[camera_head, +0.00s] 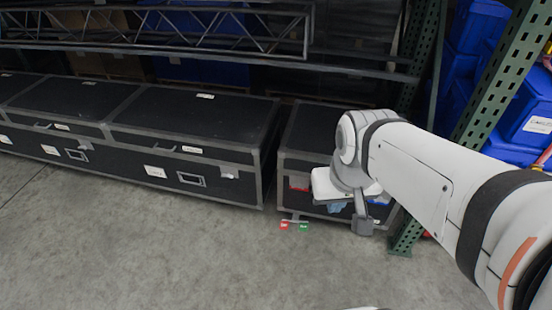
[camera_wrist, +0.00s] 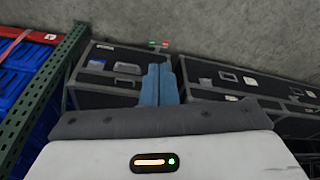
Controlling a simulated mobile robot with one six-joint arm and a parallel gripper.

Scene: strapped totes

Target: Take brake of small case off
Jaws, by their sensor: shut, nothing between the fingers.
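The small case (camera_head: 310,125) is black with grey edges and stands on the floor at the right end of the case row. Its brake (camera_head: 294,225) has a red tab on the left and a green tab on the right, low at the front near the floor. In the wrist view the small case (camera_wrist: 100,98) appears upside down, with the brake (camera_wrist: 158,44) above the fingertips. My gripper (camera_wrist: 159,67) has blue fingers, close together and empty. They look apart from the brake. In the head view my wrist covers part of the case front.
Larger black cases (camera_head: 180,125) stand close on the left, with a narrow gap between. A green rack post (camera_head: 497,85) and blue totes (camera_head: 530,115) are on the right. A metal truss (camera_head: 150,30) lies on the shelf above. The concrete floor (camera_head: 150,250) in front is clear.

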